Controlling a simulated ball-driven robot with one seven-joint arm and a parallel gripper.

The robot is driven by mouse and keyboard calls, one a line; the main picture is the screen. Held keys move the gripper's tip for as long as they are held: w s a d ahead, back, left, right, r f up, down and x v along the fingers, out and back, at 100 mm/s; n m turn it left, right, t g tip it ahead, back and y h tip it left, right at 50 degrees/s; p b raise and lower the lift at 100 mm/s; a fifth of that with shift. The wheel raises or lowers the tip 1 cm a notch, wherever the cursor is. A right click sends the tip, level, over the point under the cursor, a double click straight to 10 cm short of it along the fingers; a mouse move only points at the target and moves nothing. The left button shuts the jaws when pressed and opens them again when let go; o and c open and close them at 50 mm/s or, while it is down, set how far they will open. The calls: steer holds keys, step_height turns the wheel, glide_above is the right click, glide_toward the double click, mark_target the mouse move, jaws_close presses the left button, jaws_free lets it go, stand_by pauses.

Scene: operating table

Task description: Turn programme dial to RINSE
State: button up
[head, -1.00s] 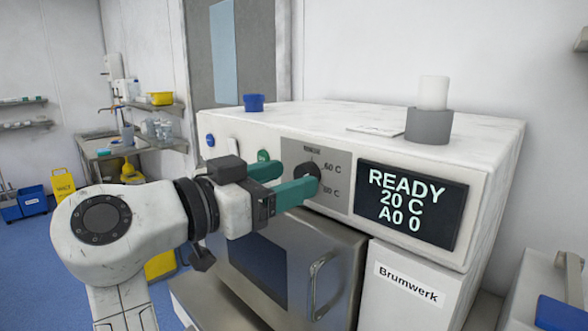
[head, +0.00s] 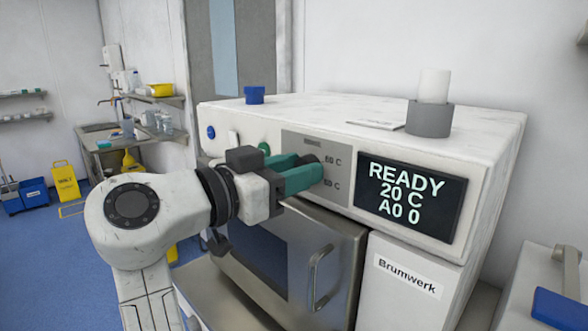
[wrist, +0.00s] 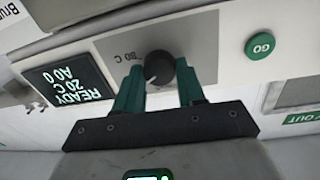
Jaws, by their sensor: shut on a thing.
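The programme dial (wrist: 160,68) is a round black knob with a light pointer mark on a grey panel (wrist: 206,38). In the wrist view it sits between the two green fingers of my gripper (wrist: 160,88), which is shut on it. In the head view my gripper (head: 307,176) reaches the panel, and its fingers cover most of the dial. The marks "60 C" and "80 C" show beside the dial there, the lower one partly hidden. The small label at the panel top is too blurred to read. The display (head: 411,203) reads "READY 20 C A0 0".
The dial is on the front of a white Brumwerk machine, above a steel door (head: 300,262) with a bar handle (head: 322,276). A green GO button (wrist: 260,46) is beside the panel. A blue cup (head: 254,95) and a grey holder (head: 429,120) stand on top.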

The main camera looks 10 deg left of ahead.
steer(key=shift+c, duration=1)
steer(key=n+p, duration=0.3)
steer(key=n, duration=0.6)
steer(key=shift+a+r+t+p, duration=0.1)
steer(key=shift+r+t+p, duration=0.05)
steer(key=shift+t+p, duration=0.25)
steer(key=shift+n+p, duration=0.75)
steer(key=shift+n, duration=0.85)
steer(key=o, duration=1)
steer(key=shift+f, duration=0.25)
